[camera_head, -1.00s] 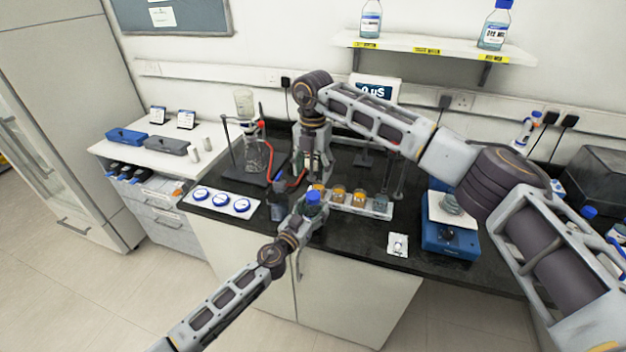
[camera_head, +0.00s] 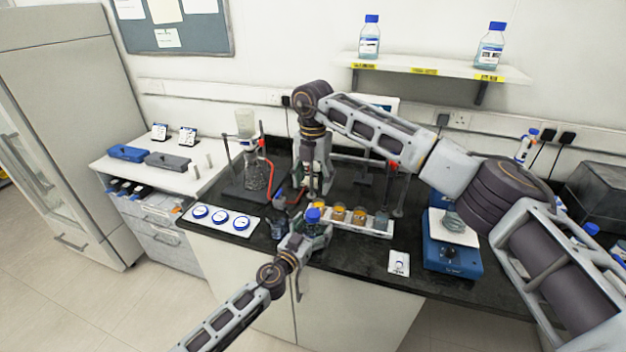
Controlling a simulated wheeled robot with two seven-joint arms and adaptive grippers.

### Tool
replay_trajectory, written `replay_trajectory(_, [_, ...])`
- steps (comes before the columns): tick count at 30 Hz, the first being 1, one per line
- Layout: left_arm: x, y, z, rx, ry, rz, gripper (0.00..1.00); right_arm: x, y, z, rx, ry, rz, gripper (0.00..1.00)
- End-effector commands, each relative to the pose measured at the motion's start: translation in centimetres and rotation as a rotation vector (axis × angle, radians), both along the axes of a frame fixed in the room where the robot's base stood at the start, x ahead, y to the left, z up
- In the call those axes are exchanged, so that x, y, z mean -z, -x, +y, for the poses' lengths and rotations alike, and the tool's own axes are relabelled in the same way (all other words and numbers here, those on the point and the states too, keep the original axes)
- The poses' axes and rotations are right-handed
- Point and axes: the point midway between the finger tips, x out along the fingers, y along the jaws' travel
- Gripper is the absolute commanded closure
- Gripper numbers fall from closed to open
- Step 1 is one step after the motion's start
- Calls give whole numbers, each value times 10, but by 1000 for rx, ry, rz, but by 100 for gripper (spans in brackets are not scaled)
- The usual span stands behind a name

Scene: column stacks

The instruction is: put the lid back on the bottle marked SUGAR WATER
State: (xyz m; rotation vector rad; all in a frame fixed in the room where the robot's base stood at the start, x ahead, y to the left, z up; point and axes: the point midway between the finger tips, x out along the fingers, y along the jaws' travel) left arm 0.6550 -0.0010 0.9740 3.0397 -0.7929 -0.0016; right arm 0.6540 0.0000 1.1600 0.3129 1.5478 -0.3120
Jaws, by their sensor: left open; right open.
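A small bottle with a blue cap (camera_head: 313,214) stands at the front of the black bench, by my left gripper (camera_head: 312,236). The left gripper is open, its fingers beside the bottle's body and partly covering it. I cannot read any label there, so I cannot tell whether it is the SUGAR WATER bottle. My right gripper (camera_head: 316,184) is open and points down over the bench, behind the blue cap. Its fingertips are small and partly hidden; I make out no lid in it. A white board with three blue-ringed round pieces (camera_head: 220,217) lies at the front left.
A white rack (camera_head: 372,226) with amber jars is right of the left gripper. A blue instrument (camera_head: 452,258) stands further right. A flask on a stand (camera_head: 256,178) is at the left. Two blue-capped bottles (camera_head: 369,38) (camera_head: 490,48) stand on the wall shelf.

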Motion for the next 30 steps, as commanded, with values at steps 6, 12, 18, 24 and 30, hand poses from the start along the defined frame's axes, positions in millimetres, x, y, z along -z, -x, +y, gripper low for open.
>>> replay_trajectory(6, [0, 0, 0, 0, 0, 0, 15, 0, 0, 0, 0, 0, 0, 37])
replay_trajectory(12, [0, 5, 3, 0, 0, 0, 15, 0, 0, 0, 0, 0, 0, 37])
replay_trajectory(18, [1, 16, 10, -1, 0, 1, 15, 0, 0, 0, 0, 0, 0, 37])
replay_trajectory(24, [1, 32, 18, 0, 1, 2, 15, 0, 0, 0, 0, 0, 0, 37])
replay_trajectory(30, [1, 46, 26, -1, 0, 1, 15, 0, 0, 0, 0, 0, 0, 37])
